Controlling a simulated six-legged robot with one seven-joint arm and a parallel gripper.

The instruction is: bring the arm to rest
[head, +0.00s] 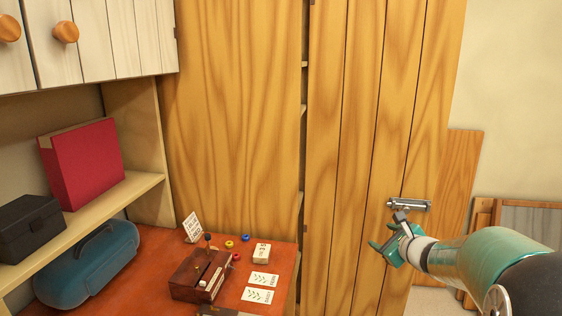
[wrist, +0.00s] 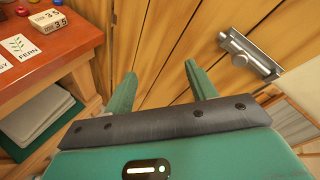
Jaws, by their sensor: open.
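My gripper (head: 382,240) is at the right of the head view, at the end of my green arm, in front of a plank door (head: 375,120). It is just below and left of the door's metal handle (head: 410,205). In the wrist view the two green fingers of my gripper (wrist: 158,72) stand apart with nothing between them. The handle (wrist: 249,52) is to their right there, apart from the fingers.
A red-brown desk (head: 130,245) at lower left holds a wooden box (head: 200,275), cards, small coloured pieces and a blue case (head: 88,268). A shelf above bears a red binder (head: 85,165) and a dark box (head: 30,228). Framed boards lean at right.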

